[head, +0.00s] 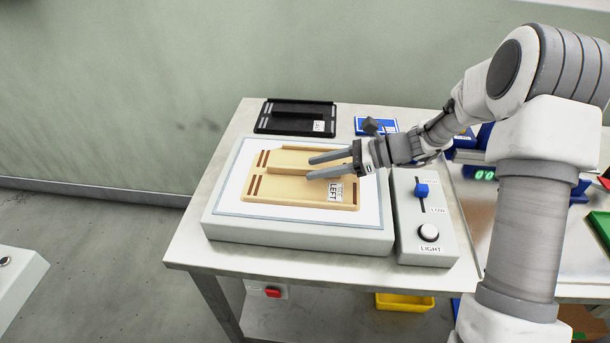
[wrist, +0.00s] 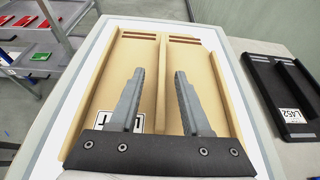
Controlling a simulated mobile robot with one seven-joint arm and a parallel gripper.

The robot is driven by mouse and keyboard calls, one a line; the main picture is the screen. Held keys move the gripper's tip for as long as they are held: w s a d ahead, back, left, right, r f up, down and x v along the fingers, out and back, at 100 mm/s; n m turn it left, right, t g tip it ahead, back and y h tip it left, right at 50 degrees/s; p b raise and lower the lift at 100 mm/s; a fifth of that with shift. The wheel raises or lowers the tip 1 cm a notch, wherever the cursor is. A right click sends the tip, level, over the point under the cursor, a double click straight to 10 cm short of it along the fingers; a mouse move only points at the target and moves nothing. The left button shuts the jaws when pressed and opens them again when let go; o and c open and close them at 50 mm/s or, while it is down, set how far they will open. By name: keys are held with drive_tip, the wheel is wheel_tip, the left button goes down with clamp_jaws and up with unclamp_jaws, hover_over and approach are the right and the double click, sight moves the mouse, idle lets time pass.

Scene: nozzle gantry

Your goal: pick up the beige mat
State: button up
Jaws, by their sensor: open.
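The beige mat (head: 280,190) lies flat on the white top of a grey box on the metal table. It has a raised rib along its middle, dark slots near its ends and a label reading LEFT. The mat fills much of the wrist view (wrist: 115,62). My gripper (head: 309,168) is open over the mat, its fingers pointing left. In the wrist view my gripper (wrist: 160,72) has one finger on each side of the rib, with gaps showing. Whether the fingertips touch the mat I cannot tell. My fingers hide part of the mat.
A black tray (head: 293,117) lies behind the box, also in the wrist view (wrist: 284,88). A blue item (head: 376,125) is behind my gripper. A control box with a blue slider (head: 421,190) and a white LIGHT button (head: 429,232) stands right of the mat.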

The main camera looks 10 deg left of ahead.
sight(306, 168)
drive_tip(key=x, duration=0.3)
drive_tip(key=shift+w+a, duration=0.15)
drive_tip(key=shift+a, duration=0.2)
clamp_jaws()
idle(1.0)
